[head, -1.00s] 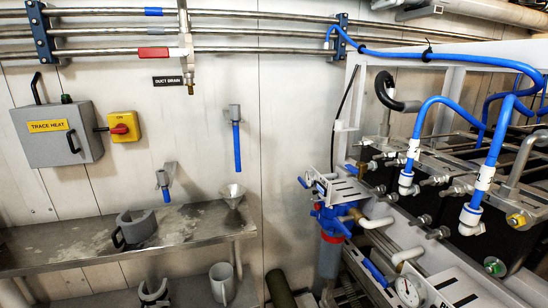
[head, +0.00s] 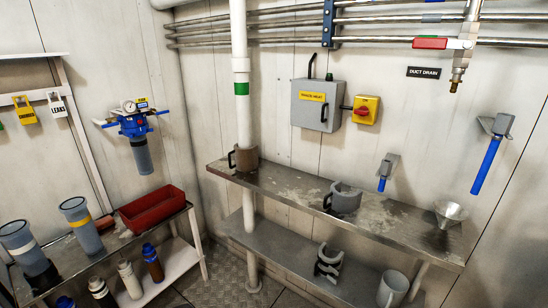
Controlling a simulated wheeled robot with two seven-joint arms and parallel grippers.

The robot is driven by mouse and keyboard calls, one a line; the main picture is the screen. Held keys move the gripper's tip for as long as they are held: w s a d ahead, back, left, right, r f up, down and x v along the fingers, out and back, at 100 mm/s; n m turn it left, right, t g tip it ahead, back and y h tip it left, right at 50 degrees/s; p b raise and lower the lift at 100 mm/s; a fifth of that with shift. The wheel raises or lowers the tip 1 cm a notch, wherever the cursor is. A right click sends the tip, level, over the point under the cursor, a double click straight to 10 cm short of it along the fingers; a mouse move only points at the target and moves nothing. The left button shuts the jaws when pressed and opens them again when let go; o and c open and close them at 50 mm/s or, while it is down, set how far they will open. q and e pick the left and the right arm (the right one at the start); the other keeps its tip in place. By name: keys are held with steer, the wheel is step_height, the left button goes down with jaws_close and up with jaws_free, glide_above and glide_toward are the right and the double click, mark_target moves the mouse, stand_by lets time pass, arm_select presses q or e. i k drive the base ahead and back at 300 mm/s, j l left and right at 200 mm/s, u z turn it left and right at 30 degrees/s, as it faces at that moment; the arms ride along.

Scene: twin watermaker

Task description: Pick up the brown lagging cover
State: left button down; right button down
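The brown lagging cover (head: 244,158) stands upright at the left end of the steel upper shelf (head: 290,190). It sits at the foot of the visible upper part of the white vertical pipe (head: 241,120) and appears to be around it; I cannot tell whether it is closed at the back. Its black handle is on its left side. Neither of my grippers is in view.
A grey cover with a black handle (head: 345,200) and a funnel (head: 449,213) are on the upper shelf. The lower shelf holds a grey clamp-like piece (head: 328,262) and a mug (head: 392,288). A red tray (head: 153,207) and cylinders stand on the left bench.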

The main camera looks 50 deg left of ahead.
mark_target(247, 160)
steer(key=u, duration=2)
